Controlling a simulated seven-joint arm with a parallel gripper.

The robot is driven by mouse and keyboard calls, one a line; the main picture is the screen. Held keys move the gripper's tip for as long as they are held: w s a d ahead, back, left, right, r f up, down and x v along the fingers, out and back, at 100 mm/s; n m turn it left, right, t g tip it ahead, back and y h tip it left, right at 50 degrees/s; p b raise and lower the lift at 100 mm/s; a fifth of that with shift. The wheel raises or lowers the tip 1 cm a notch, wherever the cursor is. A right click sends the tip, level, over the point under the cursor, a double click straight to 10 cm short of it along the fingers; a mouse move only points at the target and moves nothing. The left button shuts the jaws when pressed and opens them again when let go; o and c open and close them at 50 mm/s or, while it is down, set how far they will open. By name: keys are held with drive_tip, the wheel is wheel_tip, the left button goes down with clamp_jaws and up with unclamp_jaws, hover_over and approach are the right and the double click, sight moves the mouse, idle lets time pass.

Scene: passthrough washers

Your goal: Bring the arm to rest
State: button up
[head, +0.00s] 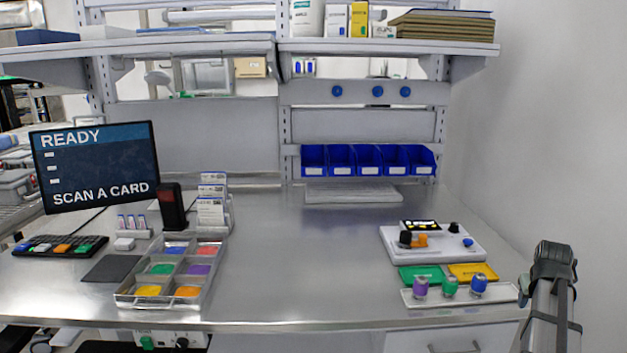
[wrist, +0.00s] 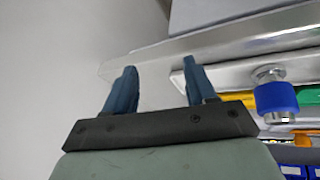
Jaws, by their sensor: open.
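My gripper (wrist: 163,78) shows in the wrist view with its two blue fingers apart and nothing between them. It is off the bench's right front edge, over clear space beside a grey-white wall. A blue-capped piece (wrist: 275,97) stands on the white strip to the right of the fingers, apart from them. In the head view part of my arm rises at the lower right, beside the bench; I cannot make out the fingers there.
The white strip (head: 408,298) holds purple, green and blue-capped pieces near the bench's right front. Behind it are green (head: 421,275) and yellow (head: 473,272) mats and a white fixture (head: 437,257). A sorting tray (head: 207,287) stands left. The bench middle (head: 305,265) is clear.

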drive_tip(key=s+a+f+g+y, duration=0.15)
drive_tip(key=s+a+f, duration=0.25)
drive_tip(key=a+f, duration=0.65)
drive_tip(key=s+a+f+n+g+y, duration=0.15)
drive_tip(key=s+a+f, duration=0.25)
drive_tip(key=a+f, duration=0.7)
drive_tip(key=s+a+f+g+y, duration=0.15)
drive_tip(key=s+a+f, duration=0.4)
drive_tip(key=f, duration=1.05)
drive_tip(key=s+a+f+g, duration=0.2)
drive_tip(key=s+a+f, duration=0.3)
drive_tip(key=s, duration=0.2)
drive_tip(key=s+a+f+n+g, duration=0.1)
drive_tip(key=s+a+f+g, duration=0.1)
drive_tip(key=s+a+f, duration=0.3)
drive_tip(key=s+a+f+g, duration=0.2)
drive_tip(key=s+a+f, duration=0.3)
drive_tip(key=s, duration=0.6)
drive_tip(key=shift+a+f+n+h, duration=0.35)
drive_tip(key=shift+a+h, duration=0.1)
drive_tip(key=shift+a, duration=0.15)
